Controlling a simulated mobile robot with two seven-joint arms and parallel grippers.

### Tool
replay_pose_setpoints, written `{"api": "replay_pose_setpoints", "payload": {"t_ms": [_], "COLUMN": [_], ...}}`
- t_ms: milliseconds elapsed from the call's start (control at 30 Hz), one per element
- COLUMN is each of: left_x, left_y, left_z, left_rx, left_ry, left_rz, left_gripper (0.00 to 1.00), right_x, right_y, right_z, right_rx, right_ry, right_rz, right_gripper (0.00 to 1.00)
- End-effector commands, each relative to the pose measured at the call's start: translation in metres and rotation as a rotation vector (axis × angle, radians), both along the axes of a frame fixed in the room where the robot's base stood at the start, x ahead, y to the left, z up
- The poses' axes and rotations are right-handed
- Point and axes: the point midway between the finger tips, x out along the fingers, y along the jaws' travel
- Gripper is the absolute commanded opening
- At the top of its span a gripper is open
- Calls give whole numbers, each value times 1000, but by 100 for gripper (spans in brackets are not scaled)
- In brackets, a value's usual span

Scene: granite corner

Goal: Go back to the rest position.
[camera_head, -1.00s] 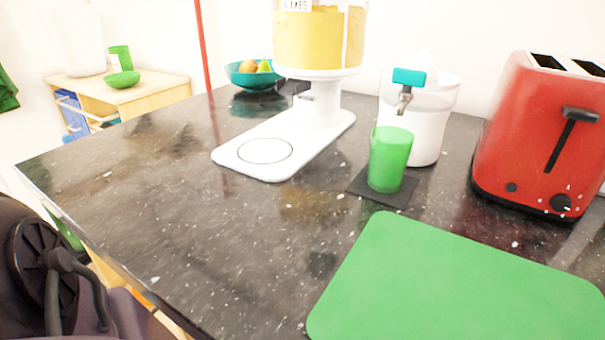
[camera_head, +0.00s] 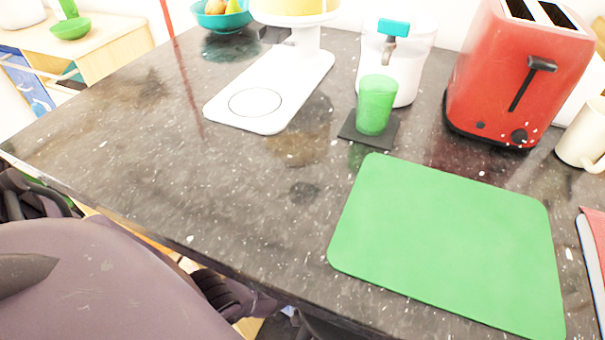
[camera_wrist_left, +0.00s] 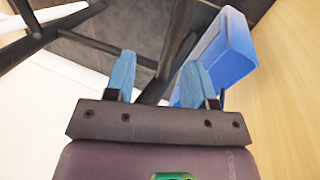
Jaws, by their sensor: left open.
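In the left wrist view my left gripper (camera_wrist_left: 158,78) is open, its two blue fingers apart with nothing between them. Beyond the fingers are dark bars and a dark surface, and a blue block-like thing (camera_wrist_left: 228,45) is behind the right finger. I cannot tell whether they touch. In the head view, parts of my own arm fill the lower left, below the counter's front edge. Neither gripper's fingers show there.
The granite counter (camera_head: 150,160) holds a green mat (camera_head: 450,240), a green cup (camera_head: 376,105) on a dark coaster (camera_head: 354,133), a white dispenser stand (camera_head: 230,105), a red toaster (camera_head: 510,80) and a cream mug (camera_head: 582,135). The counter's left front is clear.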

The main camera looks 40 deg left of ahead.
Motion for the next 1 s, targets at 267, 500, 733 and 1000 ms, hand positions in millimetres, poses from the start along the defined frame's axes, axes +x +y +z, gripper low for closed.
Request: {"api": "replay_pose_setpoints", "payload": {"t_ms": [267,500,733,1000], "left_x": [12,7,4,-11], "left_y": [6,5,4,29], "left_z": [15,11,8,17], "left_rx": [10,9,8,76], "left_ry": [-20,-12,-7,-52], "left_rz": [-1,-2,-1,-48], "left_gripper": [50,50,50,50], "right_x": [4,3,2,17], "right_y": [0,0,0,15], "right_z": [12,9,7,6], "right_rx": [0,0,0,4], "right_ry": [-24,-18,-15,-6], "right_rz": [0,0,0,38], "right_gripper": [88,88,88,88]}}
